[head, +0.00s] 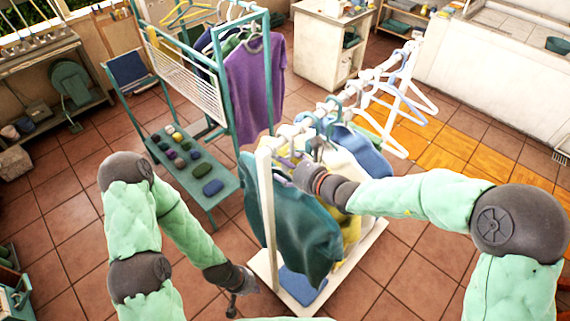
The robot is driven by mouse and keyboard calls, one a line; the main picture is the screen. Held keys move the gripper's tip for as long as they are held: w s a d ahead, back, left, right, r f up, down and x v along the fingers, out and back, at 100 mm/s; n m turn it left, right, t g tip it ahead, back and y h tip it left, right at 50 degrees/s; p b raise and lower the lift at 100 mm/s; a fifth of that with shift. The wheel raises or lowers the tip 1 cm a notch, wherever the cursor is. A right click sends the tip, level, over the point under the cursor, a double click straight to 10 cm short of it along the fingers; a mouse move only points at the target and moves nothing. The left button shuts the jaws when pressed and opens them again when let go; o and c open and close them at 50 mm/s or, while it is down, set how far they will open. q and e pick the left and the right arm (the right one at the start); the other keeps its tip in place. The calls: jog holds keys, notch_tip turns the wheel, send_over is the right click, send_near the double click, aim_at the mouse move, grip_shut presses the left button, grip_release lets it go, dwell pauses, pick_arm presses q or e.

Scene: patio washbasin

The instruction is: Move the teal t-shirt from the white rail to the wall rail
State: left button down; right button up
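The teal t-shirt (290,228) hangs at the near end of the white rail (350,100), beside its white upright post. My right gripper (296,164) is at the top of the teal t-shirt, close to the hangers. Its fingers are small and partly hidden, so I cannot tell whether they grip a hanger. My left gripper (233,305) hangs low, left of the rack's white base, apart from the shirt. Its fingers are too small to tell open from shut. I cannot clearly identify the wall rail.
Tiled floor (75,220) is free at left.

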grip_shut()
jog(key=shift+r, duration=0.2)
jog(key=shift+r+p, duration=0.85)
jog(key=shift+r, duration=0.5)
jog(key=v, duration=0.3)
jog(key=f+p+v, duration=0.1)
jog(key=v, duration=0.2)
jog(key=p+v, duration=0.1)
jog(key=v, duration=0.2)
jog(key=shift+s+d+f, duration=0.1)
jog(key=shift+s+d, duration=0.15)
jog(key=shift+d, duration=0.15)
jog(key=shift+s+d, duration=0.1)
jog(key=shift+s, duration=0.15)
jog(key=shift+f, duration=0.1)
